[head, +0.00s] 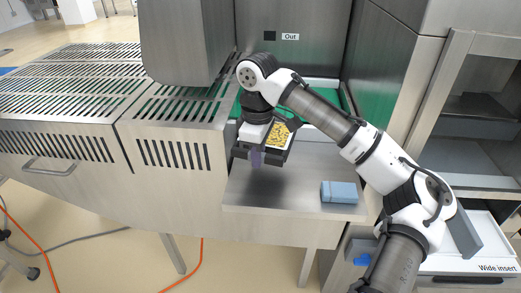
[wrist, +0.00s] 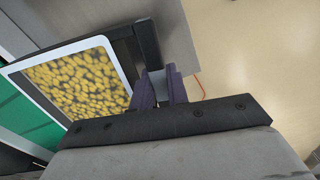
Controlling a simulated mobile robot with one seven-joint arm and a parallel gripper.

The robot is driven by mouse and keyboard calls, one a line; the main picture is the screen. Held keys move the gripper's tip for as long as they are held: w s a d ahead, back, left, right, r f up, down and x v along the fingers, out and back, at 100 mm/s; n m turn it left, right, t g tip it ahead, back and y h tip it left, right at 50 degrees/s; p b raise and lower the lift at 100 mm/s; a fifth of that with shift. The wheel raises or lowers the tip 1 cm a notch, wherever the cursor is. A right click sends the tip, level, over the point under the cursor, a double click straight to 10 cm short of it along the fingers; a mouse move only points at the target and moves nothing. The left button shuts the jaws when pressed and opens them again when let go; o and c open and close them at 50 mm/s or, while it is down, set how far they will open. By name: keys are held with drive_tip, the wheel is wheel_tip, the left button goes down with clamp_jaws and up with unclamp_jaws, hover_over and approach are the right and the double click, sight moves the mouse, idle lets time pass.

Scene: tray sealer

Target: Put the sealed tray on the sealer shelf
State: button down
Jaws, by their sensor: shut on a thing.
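The sealed tray (head: 278,134) has a pale rim and yellow pieces showing through its top. It is at the front end of the green belt, above the back of the steel shelf (head: 285,192). In the wrist view the sealed tray (wrist: 77,80) fills the left side, with a dark piece along its right edge. My gripper (head: 256,158) is at the tray's near left side. Its purple fingers (wrist: 160,92) are shut on the tray's edge side; the exact contact is partly hidden. I cannot tell whether the tray touches the surface below.
A blue box (head: 339,192) lies on the right of the shelf. The front left and middle of the shelf are clear. The green belt (head: 227,108) passes under a steel housing marked "Out" (head: 290,37). A slotted steel cover (head: 70,80) stands left.

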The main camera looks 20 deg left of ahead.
wheel_tip(320, 180, down, 6)
drive_tip(key=b, duration=0.5)
drive_tip(key=shift+f+b, duration=0.4)
drive_tip(key=shift+f, duration=0.6)
drive_tip(key=shift+d+p, duration=0.1)
drive_tip(key=shift+p, duration=0.65)
idle(0.4)
drive_tip(key=c, duration=1.3)
unclamp_jaws()
drive_tip(key=shift+c, duration=0.2)
drive_tip(key=shift+c, duration=1.3)
drive_tip(key=shift+r, duration=0.1)
